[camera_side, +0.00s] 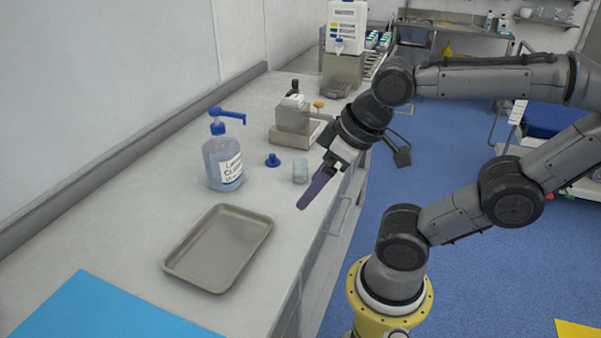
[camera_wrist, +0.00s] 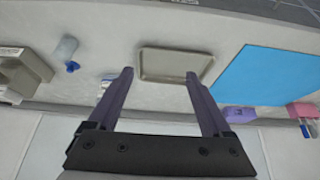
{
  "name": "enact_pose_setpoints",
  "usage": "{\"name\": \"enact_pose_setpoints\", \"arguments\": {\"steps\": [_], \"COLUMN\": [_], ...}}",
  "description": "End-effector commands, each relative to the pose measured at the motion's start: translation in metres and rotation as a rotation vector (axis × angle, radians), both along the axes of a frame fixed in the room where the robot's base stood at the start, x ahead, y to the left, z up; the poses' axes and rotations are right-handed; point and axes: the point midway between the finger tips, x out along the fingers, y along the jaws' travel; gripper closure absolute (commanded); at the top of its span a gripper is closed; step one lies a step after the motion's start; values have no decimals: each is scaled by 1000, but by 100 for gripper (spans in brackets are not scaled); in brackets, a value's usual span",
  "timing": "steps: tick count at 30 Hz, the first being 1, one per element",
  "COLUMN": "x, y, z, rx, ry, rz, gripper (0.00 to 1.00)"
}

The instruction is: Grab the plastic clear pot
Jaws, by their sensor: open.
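My gripper (camera_side: 306,203) has dark purple fingers pointing down and left, to the right of and nearer the camera than the pot, near the counter's front edge. In the wrist view the gripper (camera_wrist: 159,74) is open, with two fingers well apart and nothing between them.
A metal tray (camera_side: 205,285) and blue sheet (camera_side: 95,310) lie nearer the camera. A beige device (camera_side: 292,122) stands behind. Counter between bottle and tray is clear.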

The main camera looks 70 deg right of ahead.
Motion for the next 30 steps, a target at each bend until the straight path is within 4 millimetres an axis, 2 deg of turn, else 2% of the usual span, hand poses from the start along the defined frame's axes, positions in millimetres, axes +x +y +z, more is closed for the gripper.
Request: {"name": "enact_pose_setpoints", "arguments": {"steps": [5,11,17,23,26,30], "x": [0,10,31,57,71,90], "y": [0,-7,-25,-55,-76,-114], "z": [0,12,24,31,31,27], "rx": [-56,-299,-585,-835,-932,-1011], "ry": [-1,-20,27,150,237,381], "rz": [103,473,872,1258,1452,1717], "gripper": [17,17,17,17,17,17]}}
